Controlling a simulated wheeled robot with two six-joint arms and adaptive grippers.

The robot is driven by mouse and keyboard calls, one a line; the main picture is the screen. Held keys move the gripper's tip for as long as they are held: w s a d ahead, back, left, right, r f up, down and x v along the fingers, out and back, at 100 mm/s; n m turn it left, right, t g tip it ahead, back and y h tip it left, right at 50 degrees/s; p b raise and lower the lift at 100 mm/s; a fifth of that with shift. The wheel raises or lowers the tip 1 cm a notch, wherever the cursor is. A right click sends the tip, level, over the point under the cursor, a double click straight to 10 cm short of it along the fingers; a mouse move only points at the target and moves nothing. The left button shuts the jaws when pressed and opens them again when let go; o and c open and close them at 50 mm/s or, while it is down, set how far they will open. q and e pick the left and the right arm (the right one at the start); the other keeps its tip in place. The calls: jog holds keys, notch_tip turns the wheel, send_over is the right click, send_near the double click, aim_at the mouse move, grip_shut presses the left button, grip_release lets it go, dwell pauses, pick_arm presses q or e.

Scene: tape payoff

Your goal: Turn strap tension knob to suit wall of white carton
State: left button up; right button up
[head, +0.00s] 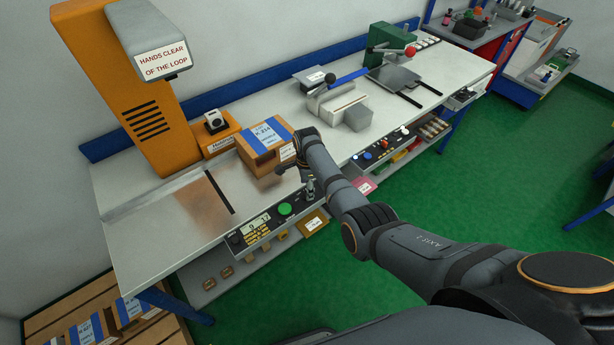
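A brown carton (262,160) with a blue-and-white label sits on the steel bench in front of the orange machine; I see no clearly white carton on the bench. The control panel (262,229) along the bench's front edge has a small display, a green button (284,209) and a dark round knob (236,239) at its left end. I cannot read which control is the strap tension knob. My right gripper (284,168) is beside the carton's right front side, above the panel's right end. Its fingers are small and dark, and I cannot tell whether they touch the carton. My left gripper is out of view.
The orange machine (124,85) carries a sign reading "HANDS CLEAR OF THE LOOP". A small orange block with a dark dial (214,122) stands behind the carton. A grey fixture (337,103) and a green press (388,46) stand farther right. The bench's left front is clear.

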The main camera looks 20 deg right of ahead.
notch_tip(320, 180, up, 10)
jog(key=shift+f, duration=0.2)
dwell(0.3)
